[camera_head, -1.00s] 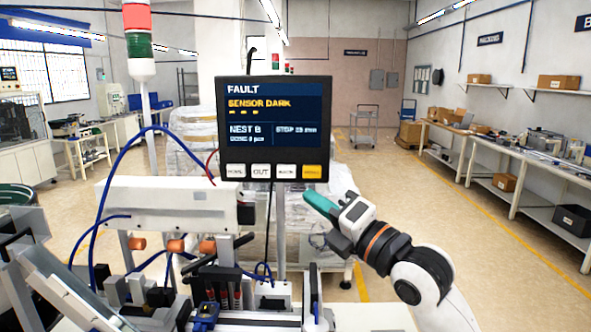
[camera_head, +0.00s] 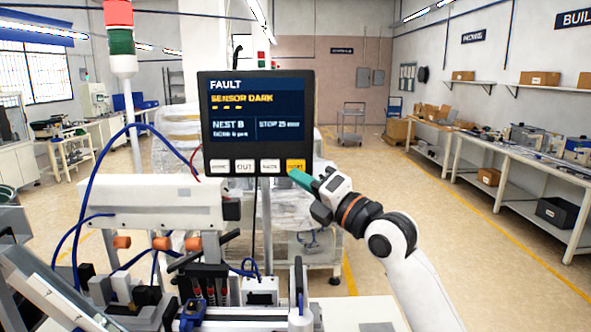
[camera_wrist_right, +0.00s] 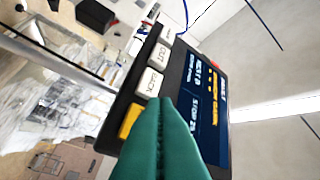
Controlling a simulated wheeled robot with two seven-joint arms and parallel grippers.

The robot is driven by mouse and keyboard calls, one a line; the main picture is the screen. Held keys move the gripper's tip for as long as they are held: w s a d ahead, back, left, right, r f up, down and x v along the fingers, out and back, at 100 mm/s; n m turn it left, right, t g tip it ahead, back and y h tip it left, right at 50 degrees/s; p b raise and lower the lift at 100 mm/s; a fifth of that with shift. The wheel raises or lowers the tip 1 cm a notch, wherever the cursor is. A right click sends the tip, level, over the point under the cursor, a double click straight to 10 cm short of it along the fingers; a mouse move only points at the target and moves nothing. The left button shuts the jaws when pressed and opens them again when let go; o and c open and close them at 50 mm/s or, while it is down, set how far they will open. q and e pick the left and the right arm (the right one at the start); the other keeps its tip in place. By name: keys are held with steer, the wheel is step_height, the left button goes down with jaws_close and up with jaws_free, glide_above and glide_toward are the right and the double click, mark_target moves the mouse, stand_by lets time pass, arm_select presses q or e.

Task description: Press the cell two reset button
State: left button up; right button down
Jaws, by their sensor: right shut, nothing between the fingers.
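The control panel (camera_head: 258,87) stands upright on a post and its screen reads FAULT, SENSOR DARK, NEST B. Along its lower edge is a row of buttons: several white ones and a yellow one (camera_head: 295,165) at the right end. My right gripper (camera_head: 296,175) has green fingers, shut and empty, with tips just below the yellow button. In the right wrist view the shut fingers (camera_wrist_right: 172,108) lie in front of the panel, next to the yellow button (camera_wrist_right: 130,121), which they partly cover. I cannot tell whether they touch it. My left gripper is out of view.
The feeder machine (camera_head: 150,205) with blue hoses and small fixtures stands below and left of the panel. A red and green signal tower (camera_head: 121,42) rises at the left. Open floor lies to the right, before the side benches (camera_head: 505,180).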

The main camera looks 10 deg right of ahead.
mark_target(289, 166)
steer(key=shift+w+d, duration=0.3)
steer(key=shift+w, duration=0.65)
stand_by(0.3)
steer(key=shift+w+b, duration=0.15)
steer(key=shift+b, duration=0.15)
stand_by(0.9)
steer(key=shift+w, duration=0.25)
steer(key=shift+w+d, duration=0.15)
steer(key=shift+w, duration=0.3)
stand_by(0.7)
steer(key=shift+s, duration=0.9)
steer(key=shift+a, duration=0.2)
